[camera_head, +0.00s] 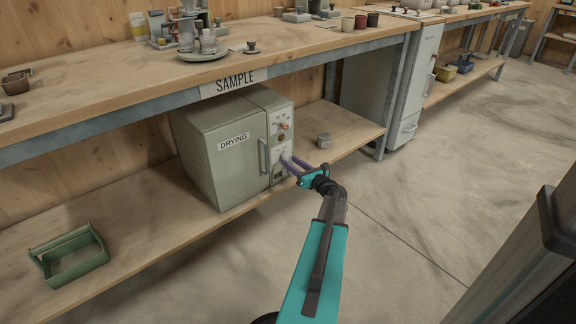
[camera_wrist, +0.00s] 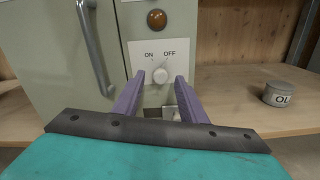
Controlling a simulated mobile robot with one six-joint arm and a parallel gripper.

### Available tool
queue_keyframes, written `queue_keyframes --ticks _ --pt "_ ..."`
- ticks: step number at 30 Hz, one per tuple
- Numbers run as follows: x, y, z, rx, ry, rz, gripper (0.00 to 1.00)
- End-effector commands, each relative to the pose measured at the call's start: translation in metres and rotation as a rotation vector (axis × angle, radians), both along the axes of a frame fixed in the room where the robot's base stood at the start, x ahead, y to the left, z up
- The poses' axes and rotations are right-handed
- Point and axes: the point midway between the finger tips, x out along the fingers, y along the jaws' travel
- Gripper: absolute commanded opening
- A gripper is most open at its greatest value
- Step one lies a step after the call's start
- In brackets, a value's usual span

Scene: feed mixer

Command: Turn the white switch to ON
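The white switch (camera_wrist: 160,76) is a round knob on a white plate marked ON at upper left and OFF at upper right. I cannot tell which mark it points to. The plate (camera_head: 282,151) is on the front of the grey-green drying oven (camera_head: 232,168), right of its door handle. My gripper (camera_head: 290,160) is in front of this panel. In the wrist view, its purple fingers (camera_wrist: 159,82) are open, one on each side of the knob. I cannot tell whether they touch it. In the head view the knob is too small to make out.
A brown round button (camera_wrist: 156,19) is above the switch plate. The oven's door handle (camera_wrist: 95,45) stands out to the left. A small grey tin (camera_wrist: 290,94) is on the shelf at right. A green caddy (camera_head: 70,258) is far left. The worktop (camera_head: 130,75) overhangs the oven.

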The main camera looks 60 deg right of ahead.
Motion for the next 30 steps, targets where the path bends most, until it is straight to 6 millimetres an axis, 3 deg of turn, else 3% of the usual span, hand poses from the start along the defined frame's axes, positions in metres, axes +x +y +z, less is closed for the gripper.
queue_keyframes --ticks 6,16,17,23,24,25,27,30 --pt "0.015 -0.006 0.0 0.0 -0.001 0.0 0.38" --pt "0.018 -0.006 0.001 0.0 0.0 0.0 0.38" --pt "0.018 -0.006 0.001 0.0 0.0 0.0 0.36" --pt "0.018 -0.006 0.0 0.0 0.0 0.0 0.03" --pt "0.018 -0.006 0.0 0.0 0.0 0.001 0.0" --pt "0.017 0.021 0.003 0.002 0.0 0.004 0.0" --pt "0.019 0.003 0.0 -0.001 0.0 0.005 0.0" --pt "0.021 0.001 0.0 -0.007 0.001 0.01 0.0"
